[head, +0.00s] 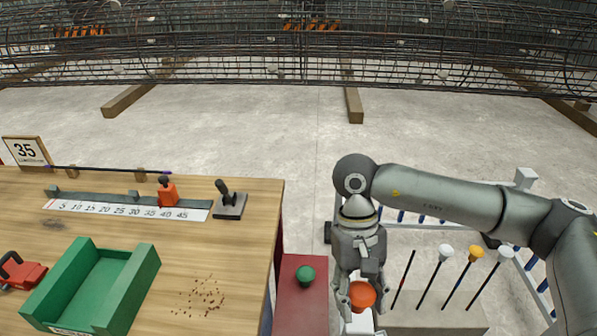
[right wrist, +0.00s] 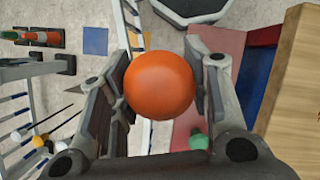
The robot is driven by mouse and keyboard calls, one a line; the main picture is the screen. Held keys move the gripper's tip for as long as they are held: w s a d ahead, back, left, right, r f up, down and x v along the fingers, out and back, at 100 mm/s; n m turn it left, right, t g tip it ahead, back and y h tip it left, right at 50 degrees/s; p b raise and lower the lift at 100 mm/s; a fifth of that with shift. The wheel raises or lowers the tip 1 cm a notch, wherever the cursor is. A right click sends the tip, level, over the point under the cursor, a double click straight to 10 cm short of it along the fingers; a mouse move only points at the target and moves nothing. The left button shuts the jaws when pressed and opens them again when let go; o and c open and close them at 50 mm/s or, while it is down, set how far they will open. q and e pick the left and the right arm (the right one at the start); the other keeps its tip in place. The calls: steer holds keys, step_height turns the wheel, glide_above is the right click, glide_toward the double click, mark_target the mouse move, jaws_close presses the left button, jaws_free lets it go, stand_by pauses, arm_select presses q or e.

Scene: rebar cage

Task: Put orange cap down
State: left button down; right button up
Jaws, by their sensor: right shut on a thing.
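The orange cap (head: 362,296) is round and held between the fingers of my right gripper (head: 360,300), which is shut on it. In the right wrist view the orange cap (right wrist: 160,80) fills the gap between the two fingers, with a finger against each side. In the head view the gripper points down, to the right of the wooden table and beside the red surface. A white object (head: 358,322) shows partly beneath the cap. I cannot tell whether the cap touches it. My left gripper is not in view.
A green cap (head: 305,275) sits on the red surface (head: 303,310) left of the gripper. Several rods stand to the right, some topped with white caps (head: 446,251) and one with a yellow-orange cap (head: 475,253). The wooden table (head: 235,270) holds a green tray (head: 135,285).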

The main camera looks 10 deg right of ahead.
steer(key=w+a+r+n+t+h, duration=0.1)
steer(key=w+a+r+n+h, duration=0.25)
steer(key=a+r+n, duration=0.75)
steer(key=w+a+f+n+t, duration=0.1)
steer(key=w+a+f, duration=0.3)
steer(key=a+f, duration=0.2)
steer(key=s+d+r+m+g+y, duration=0.1)
steer(key=s+d+r+m+y, duration=0.1)
steer(key=s+d+r+m, duration=0.5)
steer(key=w+a+r+m+g+y, duration=0.1)
steer(key=w+a+r+m, duration=0.2)
steer(key=w+a, duration=0.6)
steer(key=shift+w+m, duration=0.25)
steer(key=shift+m, duration=0.75)
